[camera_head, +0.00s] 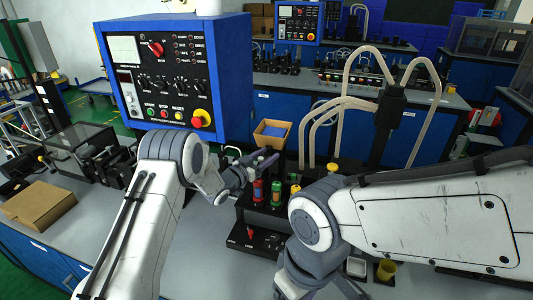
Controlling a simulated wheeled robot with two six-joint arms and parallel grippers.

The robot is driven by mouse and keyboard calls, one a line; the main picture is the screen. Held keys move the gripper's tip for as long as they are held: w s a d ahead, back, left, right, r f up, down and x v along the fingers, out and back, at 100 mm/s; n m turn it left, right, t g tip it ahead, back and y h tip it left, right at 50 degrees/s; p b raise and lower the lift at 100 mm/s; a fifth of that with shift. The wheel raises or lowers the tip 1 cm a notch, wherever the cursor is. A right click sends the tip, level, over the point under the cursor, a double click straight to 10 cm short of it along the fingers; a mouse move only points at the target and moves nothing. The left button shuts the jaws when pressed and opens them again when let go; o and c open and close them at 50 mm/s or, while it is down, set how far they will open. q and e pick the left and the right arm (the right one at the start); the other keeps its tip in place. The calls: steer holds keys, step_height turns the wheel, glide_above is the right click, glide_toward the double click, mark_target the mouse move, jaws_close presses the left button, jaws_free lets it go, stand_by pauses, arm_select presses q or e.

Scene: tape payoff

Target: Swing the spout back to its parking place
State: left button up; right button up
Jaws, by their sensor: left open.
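Pale curved tubes rise from a black upright post (387,125) at the right of the bench; the tube arching left and down (318,118) looks most like a spout, but I cannot tell for sure. My left gripper (265,161) is open, above the black device with coloured cylinders and left of the tubes, apart from them as far as I can see.
A black device (240,236) with red, green and orange cylinders stands under my left gripper. A cardboard box (272,139) sits behind it. A blue control panel (230,75) stands at the left. Bare bench (205,255) lies between my arms.

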arm_select(q)
jaws_close()
stand_by(1.5)
